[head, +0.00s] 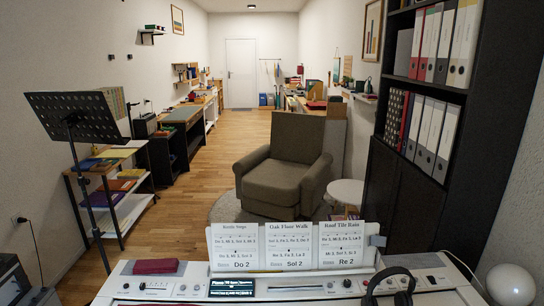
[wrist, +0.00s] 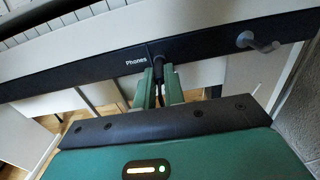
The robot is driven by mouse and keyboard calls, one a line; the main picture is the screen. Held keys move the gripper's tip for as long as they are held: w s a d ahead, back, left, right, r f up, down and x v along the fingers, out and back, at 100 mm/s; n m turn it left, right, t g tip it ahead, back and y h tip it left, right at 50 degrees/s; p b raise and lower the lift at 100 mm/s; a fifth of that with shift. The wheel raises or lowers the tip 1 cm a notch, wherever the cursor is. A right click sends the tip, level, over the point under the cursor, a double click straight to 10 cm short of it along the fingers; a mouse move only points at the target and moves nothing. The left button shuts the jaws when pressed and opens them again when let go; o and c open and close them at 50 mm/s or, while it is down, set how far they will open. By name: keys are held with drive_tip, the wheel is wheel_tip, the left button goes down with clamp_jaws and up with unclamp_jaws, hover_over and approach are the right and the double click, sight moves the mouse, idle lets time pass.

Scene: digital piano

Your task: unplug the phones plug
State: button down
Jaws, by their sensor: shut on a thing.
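In the wrist view, the black phones plug (wrist: 157,74) stands at the dark strip of the digital piano (wrist: 95,72), just right of the white "Phones" label (wrist: 136,60). Its upper end meets the strip, but I cannot tell how deep it sits in the socket. My gripper (wrist: 159,85) has its two green fingers on either side of the plug and is shut on it. A dark cable runs down from the plug behind the fingers. My gripper is outside the head view, where the piano's top (head: 180,284) shows along the bottom edge.
A light hook (wrist: 258,43) sticks out from the strip right of the plug. A rough grey wall (wrist: 304,110) is close on the right. In the head view, black headphones (head: 391,284) and a dark red cloth (head: 160,267) lie on the piano, with song cards (head: 289,246) behind.

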drive_tip(key=shift+s, duration=1.15)
idle(0.4)
drive_tip(key=s, duration=0.4)
drive_tip(key=shift+s+d, duration=0.1)
drive_tip(key=shift+s, duration=0.3)
idle(0.3)
